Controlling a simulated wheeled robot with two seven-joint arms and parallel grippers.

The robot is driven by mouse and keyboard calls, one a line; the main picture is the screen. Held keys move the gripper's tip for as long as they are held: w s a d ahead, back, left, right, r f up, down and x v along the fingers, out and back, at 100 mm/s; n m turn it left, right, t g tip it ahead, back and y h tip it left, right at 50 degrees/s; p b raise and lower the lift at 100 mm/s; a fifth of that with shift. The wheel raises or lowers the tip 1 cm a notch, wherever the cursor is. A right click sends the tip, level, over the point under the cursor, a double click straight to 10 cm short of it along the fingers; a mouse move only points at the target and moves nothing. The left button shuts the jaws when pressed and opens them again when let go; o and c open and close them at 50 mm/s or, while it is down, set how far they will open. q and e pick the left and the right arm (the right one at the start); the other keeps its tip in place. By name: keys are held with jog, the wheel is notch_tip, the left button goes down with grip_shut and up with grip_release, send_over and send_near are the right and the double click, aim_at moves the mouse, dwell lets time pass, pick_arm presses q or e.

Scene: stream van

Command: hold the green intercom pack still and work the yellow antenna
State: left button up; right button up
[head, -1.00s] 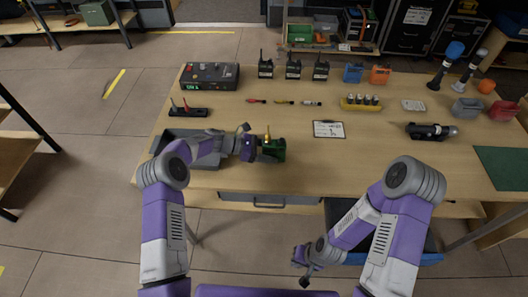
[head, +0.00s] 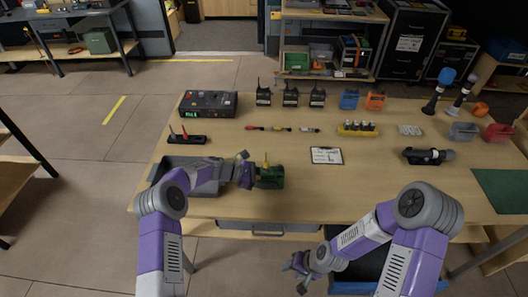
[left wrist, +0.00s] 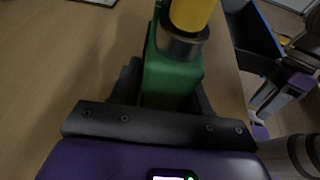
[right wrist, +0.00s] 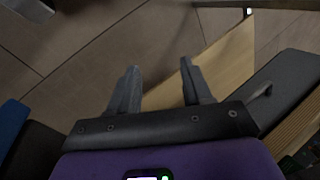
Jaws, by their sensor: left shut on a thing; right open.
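The green intercom pack (head: 270,178) is at the front left of the table, beside the grey tray. It also shows in the left wrist view (left wrist: 172,78), between the fingers. Its yellow antenna (head: 266,160) sticks up from the top, with a metal collar at its base in the left wrist view (left wrist: 190,14). My left gripper (head: 256,177) is shut on the pack from the left. My right gripper (head: 290,268) is open and empty, low in front of the table edge. In the right wrist view its fingers (right wrist: 158,85) stand apart with nothing between them.
The grey tray (head: 160,172) lies under my left forearm. A clipboard (head: 326,156) lies right of the pack. Several black radios (head: 290,97) stand at the back, and a blue bin (head: 345,290) is below the right front edge. The table's front middle is clear.

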jog(key=w+r+m+t, duration=0.1)
jog(key=w+r, duration=1)
jog(key=r, duration=0.2)
notch_tip(320, 180, up, 22)
jog(key=t+h, duration=0.1)
jog(key=h, duration=0.5)
send_over(266, 158)
jog(key=s+a, duration=0.1)
jog(key=s, duration=0.2)
jog(key=shift+n, duration=0.4)
jog(key=x, duration=1.1)
jog(key=shift+w+f, duration=0.25)
jog(key=shift+w, duration=0.05)
grip_shut()
